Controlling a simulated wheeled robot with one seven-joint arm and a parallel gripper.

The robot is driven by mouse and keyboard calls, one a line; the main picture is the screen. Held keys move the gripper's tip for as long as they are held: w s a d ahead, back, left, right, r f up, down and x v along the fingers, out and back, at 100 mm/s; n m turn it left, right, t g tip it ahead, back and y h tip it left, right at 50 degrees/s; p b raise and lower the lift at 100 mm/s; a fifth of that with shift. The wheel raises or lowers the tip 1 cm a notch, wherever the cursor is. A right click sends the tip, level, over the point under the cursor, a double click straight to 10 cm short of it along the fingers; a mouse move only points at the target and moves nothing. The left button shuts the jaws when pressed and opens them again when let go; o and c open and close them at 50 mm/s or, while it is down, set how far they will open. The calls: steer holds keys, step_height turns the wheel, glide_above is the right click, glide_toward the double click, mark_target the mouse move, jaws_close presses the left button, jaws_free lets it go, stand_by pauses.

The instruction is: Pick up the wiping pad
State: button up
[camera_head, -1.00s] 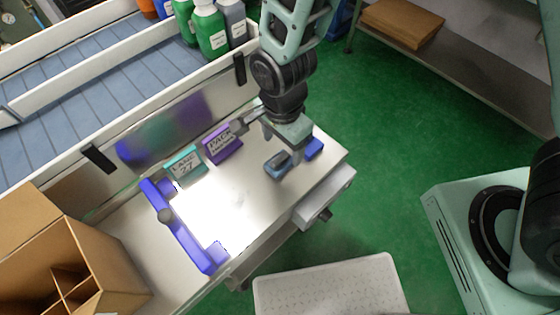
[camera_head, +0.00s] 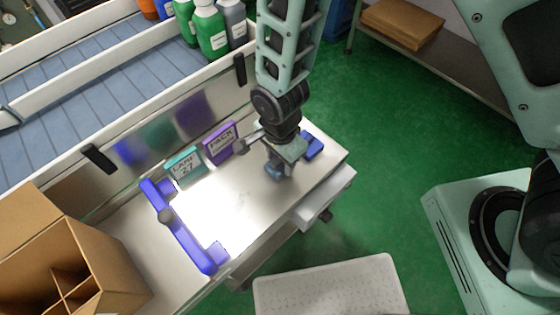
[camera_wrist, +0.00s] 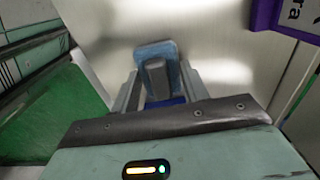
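The wiping pad is a blue pad with a dark grey grip on top. In the wrist view the pad (camera_wrist: 154,49) lies flat on the shiny table, with its grip between my fingers. In the wrist view my gripper (camera_wrist: 160,84) is open, with one finger on each side of the grip and small gaps visible. My gripper's body hides the pad's near end.
A purple sign (camera_head: 220,143) and a teal sign (camera_head: 184,164) stand at the back. A blue-violet bracket (camera_head: 185,233) lies left. The table (camera_head: 225,200) is clear in the middle.

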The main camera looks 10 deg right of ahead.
steer(key=shift+c, duration=0.9)
steer(key=shift+r, duration=0.1)
step_height(320, 180, up, 10)
steer(key=shift+f, duration=0.1)
steer(key=o, duration=0.3)
steer(key=shift+c, duration=0.5)
